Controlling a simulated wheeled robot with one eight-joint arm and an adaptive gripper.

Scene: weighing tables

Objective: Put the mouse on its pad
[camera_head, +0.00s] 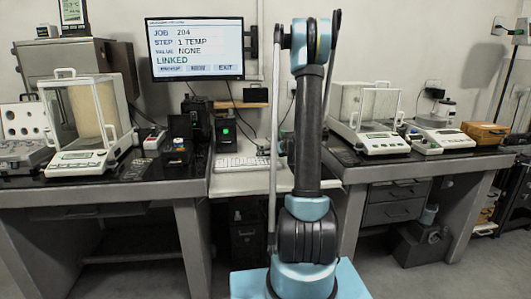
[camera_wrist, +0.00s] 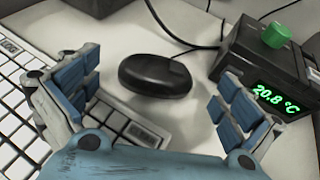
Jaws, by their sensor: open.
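The black mouse (camera_wrist: 155,75) lies on the pale desk top in the wrist view, with its cord running off at the upper part. My gripper (camera_wrist: 155,88) is open, its two blue-padded fingers apart on the left and right of the mouse, not visibly touching it. In the head view my arm stands in front of the desk and hides my gripper and the mouse. I cannot make out a mouse pad in either view.
A white keyboard (camera_wrist: 14,115) lies left of the mouse; it also shows in the head view (camera_head: 242,162). A black box with a green 20.8 °C readout (camera_wrist: 270,72) stands close on the right. A monitor (camera_head: 196,45) and weighing balances (camera_head: 368,135) stand behind and beside.

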